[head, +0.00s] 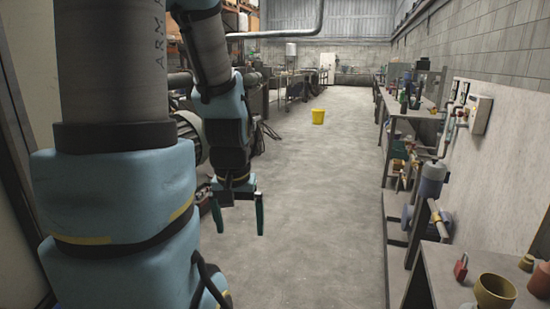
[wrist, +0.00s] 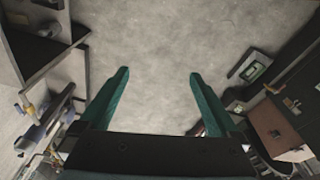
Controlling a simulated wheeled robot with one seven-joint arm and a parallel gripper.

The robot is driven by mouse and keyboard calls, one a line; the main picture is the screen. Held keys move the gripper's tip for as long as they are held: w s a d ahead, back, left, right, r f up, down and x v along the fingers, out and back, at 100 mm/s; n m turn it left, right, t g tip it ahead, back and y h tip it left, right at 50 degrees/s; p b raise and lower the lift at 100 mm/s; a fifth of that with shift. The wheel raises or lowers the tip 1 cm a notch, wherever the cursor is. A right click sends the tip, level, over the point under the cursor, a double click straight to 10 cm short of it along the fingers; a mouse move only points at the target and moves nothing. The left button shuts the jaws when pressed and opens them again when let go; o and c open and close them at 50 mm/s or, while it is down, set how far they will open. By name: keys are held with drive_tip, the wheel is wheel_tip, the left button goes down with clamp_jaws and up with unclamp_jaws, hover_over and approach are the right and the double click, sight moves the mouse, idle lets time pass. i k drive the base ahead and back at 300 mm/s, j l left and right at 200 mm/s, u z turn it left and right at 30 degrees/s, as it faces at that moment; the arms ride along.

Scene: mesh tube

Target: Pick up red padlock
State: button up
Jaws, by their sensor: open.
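The red padlock (head: 461,267) stands on the grey bench (head: 440,277) at the lower right of the head view. It is just left of a mustard-yellow pot. My gripper (head: 238,213) hangs in the air over the floor at the left of the head view, well apart from the padlock. Its two green fingers are spread with nothing between them. In the wrist view my gripper (wrist: 160,75) is also open and empty, with bare floor beyond the fingertips. I cannot make out the padlock in the wrist view.
The yellow pot (head: 494,292) and a small brown pot (head: 526,263) stand near the padlock. A blue-grey cylinder with pipes (head: 431,184) is mounted behind the bench. The concrete floor (head: 320,200) in the middle is clear.

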sight(461, 270)
drive_tip(key=z, duration=0.4)
drive_tip(key=i+z, duration=0.35)
drive_tip(key=i+j+z, duration=0.15)
drive_tip(key=i+z, duration=0.15)
drive_tip(key=i+j, duration=0.2)
drive_tip(key=i, duration=0.25)
drive_tip(key=i+j+z, duration=0.15)
drive_tip(key=i, duration=0.35)
drive_tip(key=i+j, duration=0.3)
drive_tip(key=i, duration=0.15)
drive_tip(key=i+j+z, duration=0.1)
drive_tip(key=i+j, duration=0.15)
drive_tip(key=i, duration=0.2)
